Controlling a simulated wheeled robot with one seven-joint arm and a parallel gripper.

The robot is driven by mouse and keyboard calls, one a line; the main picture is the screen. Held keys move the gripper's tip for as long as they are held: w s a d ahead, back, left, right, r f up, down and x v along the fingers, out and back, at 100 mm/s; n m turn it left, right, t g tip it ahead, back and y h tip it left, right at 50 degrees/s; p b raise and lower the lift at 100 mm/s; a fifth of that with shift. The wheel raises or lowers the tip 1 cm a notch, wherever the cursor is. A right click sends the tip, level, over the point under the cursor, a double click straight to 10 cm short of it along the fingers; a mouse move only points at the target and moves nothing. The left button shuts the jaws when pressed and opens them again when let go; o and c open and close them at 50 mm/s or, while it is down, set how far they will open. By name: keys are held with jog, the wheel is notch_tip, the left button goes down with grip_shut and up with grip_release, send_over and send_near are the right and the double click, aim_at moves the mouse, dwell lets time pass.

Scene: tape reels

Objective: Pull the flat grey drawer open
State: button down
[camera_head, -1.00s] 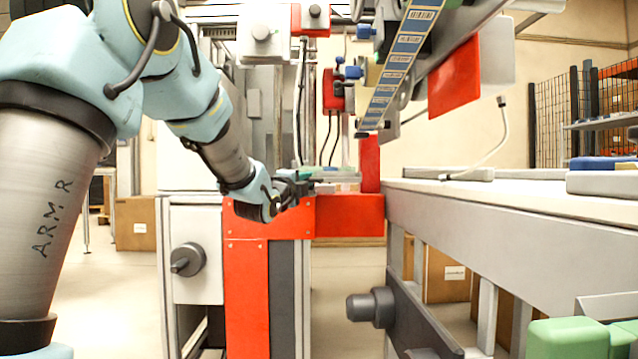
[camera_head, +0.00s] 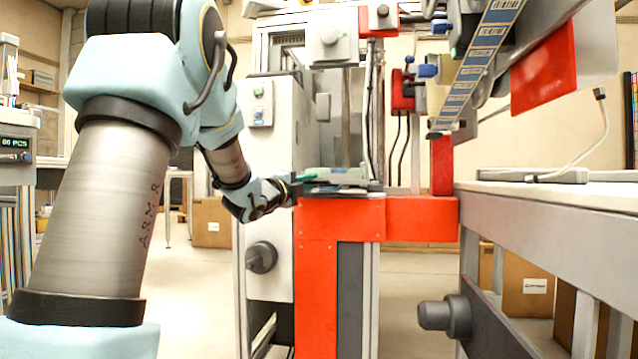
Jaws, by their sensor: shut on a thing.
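The flat grey drawer (camera_head: 345,188) shows as a thin, level slab above the red machine frame (camera_head: 330,220). A grey and green piece (camera_head: 338,175) lies on or just above it. My gripper (camera_head: 291,188) comes in from the left at the drawer's left end, level with it. It is shut on the drawer, though the fingers are small and dark and the exact grip point is hard to see.
A white cabinet with a dark round knob (camera_head: 261,257) stands below my gripper. A label strip (camera_head: 480,65) slants down at upper right. A white bench (camera_head: 560,200) stands at right. Floor left of the cabinet is open, with a cardboard box (camera_head: 211,222) behind.

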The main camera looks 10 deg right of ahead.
dwell(0.3)
jog(key=c, duration=0.9)
grip_release()
jog(key=p+v, duration=0.2)
jog(key=v, duration=0.8)
jog(key=shift+s+a+f, duration=0.1)
jog(key=shift+s+a, duration=0.15)
jog(key=shift+a, duration=0.05)
